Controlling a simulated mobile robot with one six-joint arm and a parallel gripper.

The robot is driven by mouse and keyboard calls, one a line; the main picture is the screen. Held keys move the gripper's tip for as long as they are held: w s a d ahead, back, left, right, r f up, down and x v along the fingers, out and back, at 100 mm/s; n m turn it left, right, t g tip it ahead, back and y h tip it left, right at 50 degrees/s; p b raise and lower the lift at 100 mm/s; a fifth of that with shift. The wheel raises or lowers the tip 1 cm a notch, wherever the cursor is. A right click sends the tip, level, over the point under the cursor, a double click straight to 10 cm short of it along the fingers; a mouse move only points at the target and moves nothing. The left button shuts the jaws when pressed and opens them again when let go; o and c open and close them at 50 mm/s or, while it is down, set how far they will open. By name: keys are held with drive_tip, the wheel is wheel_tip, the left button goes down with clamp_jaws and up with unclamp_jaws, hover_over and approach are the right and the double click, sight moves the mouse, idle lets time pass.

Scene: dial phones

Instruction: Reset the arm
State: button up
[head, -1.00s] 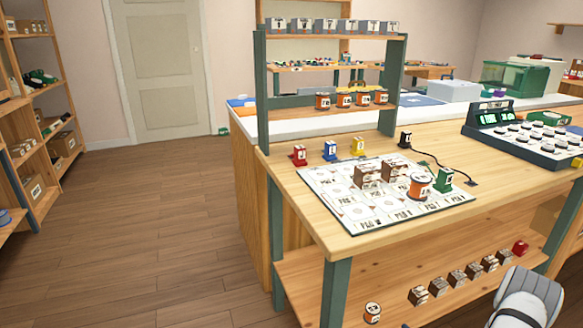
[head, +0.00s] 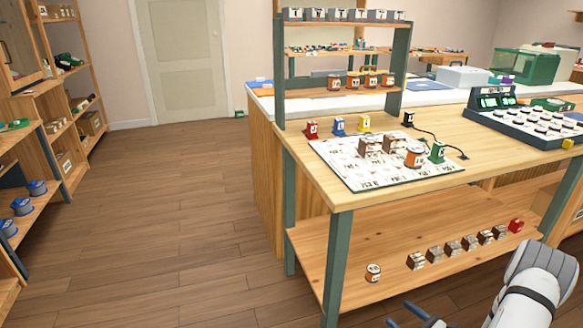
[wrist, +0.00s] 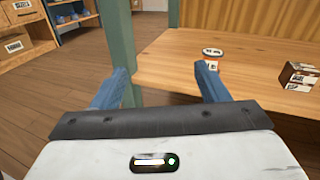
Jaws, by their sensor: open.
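My gripper (head: 408,317) shows at the bottom of the head view, low in front of the workbench, with its blue fingers partly cut off by the frame edge. In the wrist view my gripper (wrist: 158,85) has its two blue fingers wide apart with nothing between them. A green bench leg (wrist: 120,45) stands beyond the left finger. The bench's lower shelf (wrist: 180,48) lies beyond the fingers, with a white-topped orange spool (wrist: 212,58) on it, near the right fingertip. The gap to the leg and shelf cannot be told.
The workbench (head: 470,185) bears a printed board (head: 350,170) with brown blocks and coloured pieces. Its lower shelf (head: 350,240) holds a spool (head: 373,273) and a row of brown blocks (head: 453,248). Shelving (head: 50,165) stands at the left. Open wooden floor (head: 180,210) lies between.

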drive_tip(key=s+a+r+n+g+p, duration=0.2)
drive_tip(key=a+r+n+g+p, duration=0.35)
drive_tip(key=r, duration=0.55)
drive_tip(key=s+a+r+n+g+p, duration=0.35)
drive_tip(key=a+r+n, duration=0.2)
drive_tip(key=r, duration=0.55)
drive_tip(key=s+a+r+n+g+p, duration=0.1)
drive_tip(key=a+r+n+g+p, duration=0.45)
drive_tip(key=r, duration=0.65)
drive_tip(key=s+r+n+t+h+p, duration=0.1)
drive_tip(key=s+r+n+h+p, duration=0.2)
drive_tip(key=r, duration=0.5)
drive_tip(key=s+r+n+t+h+p, duration=0.1)
drive_tip(key=s+r+n+h+p, duration=0.3)
drive_tip(key=r, duration=0.5)
drive_tip(key=s+r+n+t+h+p, duration=0.1)
drive_tip(key=s+r+n+h+p, duration=0.3)
drive_tip(key=r, duration=0.5)
drive_tip(key=s+p, duration=0.1)
drive_tip(key=p, duration=0.1)
drive_tip(key=shift+s+a+p, duration=0.3)
drive_tip(key=shift+s+p, duration=0.05)
